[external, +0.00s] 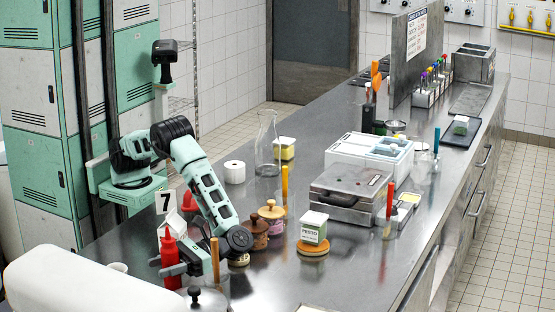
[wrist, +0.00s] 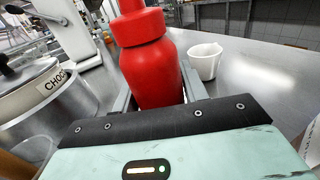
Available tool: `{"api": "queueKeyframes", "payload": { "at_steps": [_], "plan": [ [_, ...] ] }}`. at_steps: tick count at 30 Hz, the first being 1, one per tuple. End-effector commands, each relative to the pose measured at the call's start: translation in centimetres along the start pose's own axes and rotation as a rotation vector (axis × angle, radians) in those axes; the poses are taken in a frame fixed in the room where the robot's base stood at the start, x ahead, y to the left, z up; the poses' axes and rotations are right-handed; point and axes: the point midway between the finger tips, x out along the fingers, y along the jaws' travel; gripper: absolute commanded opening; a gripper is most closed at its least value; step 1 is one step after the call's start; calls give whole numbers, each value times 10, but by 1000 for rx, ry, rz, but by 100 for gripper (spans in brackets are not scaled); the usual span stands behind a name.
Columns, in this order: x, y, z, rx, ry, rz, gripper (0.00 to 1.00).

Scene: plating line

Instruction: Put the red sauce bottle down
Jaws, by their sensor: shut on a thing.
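The red sauce bottle (external: 170,262) is upright at the near left end of the steel counter in the external view. It fills the upper middle of the wrist view (wrist: 150,70), between the two fingers. My gripper (external: 172,268) is shut on the bottle's body, level with the counter. The bottle's base is hidden by the gripper and the white shape in front, so I cannot tell whether it touches the counter.
A small white cup (wrist: 205,62) stands just right of the bottle in the wrist view. A lidded pot labelled CHOC (wrist: 40,90) stands close on the left. A number 7 card (external: 166,202) stands behind the bottle. Bare counter (wrist: 262,85) lies beyond the cup.

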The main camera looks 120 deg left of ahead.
Motion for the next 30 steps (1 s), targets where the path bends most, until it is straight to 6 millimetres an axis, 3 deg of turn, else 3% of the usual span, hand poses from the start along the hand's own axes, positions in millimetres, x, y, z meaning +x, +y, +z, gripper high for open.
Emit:
{"api": "queueKeyframes", "payload": {
  "at_steps": [4, 5, 7, 19, 24, 30],
  "plan": [
    [0, 0, -4, 0, -1, 0, 16],
    [0, 0, -3, 0, 0, 0, 49],
    [0, 0, -2, -1, 0, 0, 65],
    [0, 0, 4, 0, 0, 0, 65],
    [-32, 1, -2, 1, 1, 5, 65],
    [-30, 0, 40, 4, 0, 0, 65]
  ]
}}
